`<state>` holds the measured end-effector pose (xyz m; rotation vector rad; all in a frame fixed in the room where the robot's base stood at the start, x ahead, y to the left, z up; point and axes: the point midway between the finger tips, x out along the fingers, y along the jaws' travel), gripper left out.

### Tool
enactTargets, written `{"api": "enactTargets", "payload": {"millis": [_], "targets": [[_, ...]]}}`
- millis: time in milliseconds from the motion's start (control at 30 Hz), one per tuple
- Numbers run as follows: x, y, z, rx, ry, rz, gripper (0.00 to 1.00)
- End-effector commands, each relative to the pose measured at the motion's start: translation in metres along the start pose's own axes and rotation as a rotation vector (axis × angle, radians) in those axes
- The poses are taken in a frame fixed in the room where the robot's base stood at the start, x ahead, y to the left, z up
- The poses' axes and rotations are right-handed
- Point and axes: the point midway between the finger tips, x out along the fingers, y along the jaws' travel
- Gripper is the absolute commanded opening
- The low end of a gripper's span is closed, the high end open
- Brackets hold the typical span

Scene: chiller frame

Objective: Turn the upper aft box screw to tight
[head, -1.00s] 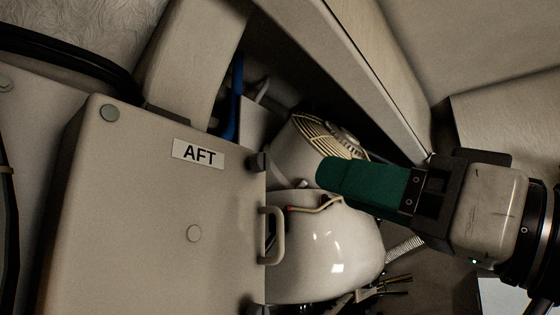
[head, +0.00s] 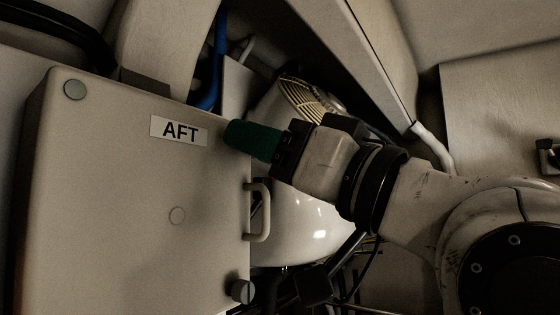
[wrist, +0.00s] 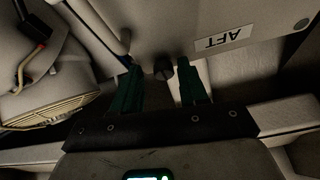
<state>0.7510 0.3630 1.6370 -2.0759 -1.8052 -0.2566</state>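The aft box (head: 115,215) is a pale box with an AFT label (head: 179,130) on its face. Its upper screw is a dark knob (wrist: 163,69) at the box's edge in the wrist view; in the head view my gripper hides it. My gripper (head: 232,133) has green fingers and reaches in from the right to the box's upper right edge. In the wrist view my gripper (wrist: 160,78) is open, with one finger on each side of the knob and gaps showing. The lower screw (head: 242,291) shows at the box's lower right edge.
A handle (head: 262,212) stands out from the box's right edge below my gripper. A white rounded vessel (head: 310,232) and a fan grille (head: 303,97) lie behind my arm. A slanted beam (head: 365,60) runs above it. Blue tubing (head: 213,75) passes behind the box.

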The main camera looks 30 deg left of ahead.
Motion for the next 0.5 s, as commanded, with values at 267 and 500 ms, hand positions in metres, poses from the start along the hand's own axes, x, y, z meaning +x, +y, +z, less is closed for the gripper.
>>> {"api": "enactTargets", "payload": {"millis": [267, 500], "targets": [[-0.0006, 0.0006, 0.0003, 0.000, 0.000, 0.001, 0.16], [-0.0015, 0.0032, 0.0002, 0.001, 0.001, 0.007, 0.00]]}}
